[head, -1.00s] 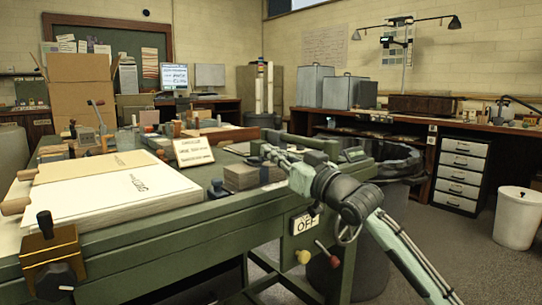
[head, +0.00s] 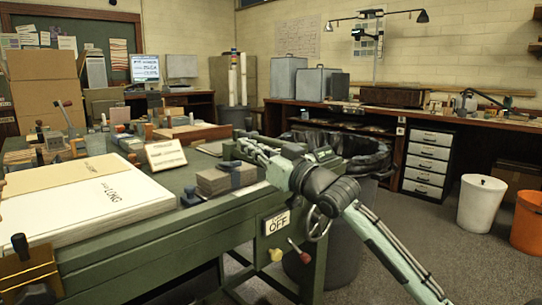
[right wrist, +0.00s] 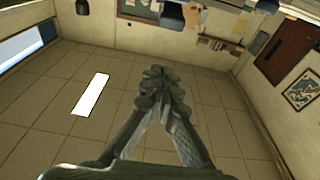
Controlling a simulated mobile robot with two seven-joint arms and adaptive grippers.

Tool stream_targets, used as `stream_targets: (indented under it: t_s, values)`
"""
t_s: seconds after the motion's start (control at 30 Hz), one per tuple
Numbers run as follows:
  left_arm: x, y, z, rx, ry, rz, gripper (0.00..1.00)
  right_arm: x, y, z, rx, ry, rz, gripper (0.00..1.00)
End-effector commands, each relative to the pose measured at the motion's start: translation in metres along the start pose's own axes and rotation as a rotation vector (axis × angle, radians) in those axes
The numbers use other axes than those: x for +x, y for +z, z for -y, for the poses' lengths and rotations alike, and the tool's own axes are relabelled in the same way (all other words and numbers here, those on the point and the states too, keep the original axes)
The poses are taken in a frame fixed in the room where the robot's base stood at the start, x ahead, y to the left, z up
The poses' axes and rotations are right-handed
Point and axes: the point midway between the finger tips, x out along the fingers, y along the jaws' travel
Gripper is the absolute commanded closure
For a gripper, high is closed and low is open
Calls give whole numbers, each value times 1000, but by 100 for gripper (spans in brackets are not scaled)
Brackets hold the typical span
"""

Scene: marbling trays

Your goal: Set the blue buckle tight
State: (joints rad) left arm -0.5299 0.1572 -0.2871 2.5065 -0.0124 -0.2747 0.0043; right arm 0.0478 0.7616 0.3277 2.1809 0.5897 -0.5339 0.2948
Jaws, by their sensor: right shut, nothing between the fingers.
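A stack of grey-brown boards (head: 212,183) lies on the green bench near its right end, with a dark blue band (head: 236,176) around it. A small dark blue-grey piece sits on top of the band; I cannot tell clearly whether it is the blue buckle or how tight it is. My right gripper (head: 243,145) reaches in from the lower right and appears just behind and above the stack, with no clear contact. In the right wrist view its fingers (right wrist: 165,90) meet with nothing between them, against the ceiling. My left gripper is not in view.
A large paper stack (head: 85,212) covers the bench's left part. A lettered card (head: 166,155) stands behind the boards. A dark bin (head: 350,160), a white bin (head: 481,203) and an orange bucket (head: 526,222) stand right.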

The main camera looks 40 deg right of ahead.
Motion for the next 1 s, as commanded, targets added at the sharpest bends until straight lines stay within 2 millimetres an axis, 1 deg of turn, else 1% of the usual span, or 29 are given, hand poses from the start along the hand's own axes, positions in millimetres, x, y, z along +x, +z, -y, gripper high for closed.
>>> stream_targets:
  t_s: [0.03,0.2,0.3,0.4,0.6,1.0]
  values:
    - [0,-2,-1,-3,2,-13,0,-11,3,0,-1,0,3,100]
    - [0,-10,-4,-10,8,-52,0,-41,3,0,0,0,4,100]
    - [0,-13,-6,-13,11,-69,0,-55,3,0,0,1,3,100]
    - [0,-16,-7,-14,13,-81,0,-64,2,0,1,0,1,100]
    - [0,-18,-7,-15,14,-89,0,-71,1,0,-1,0,-1,100]
    - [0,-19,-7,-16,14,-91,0,-71,1,0,0,0,-1,100]
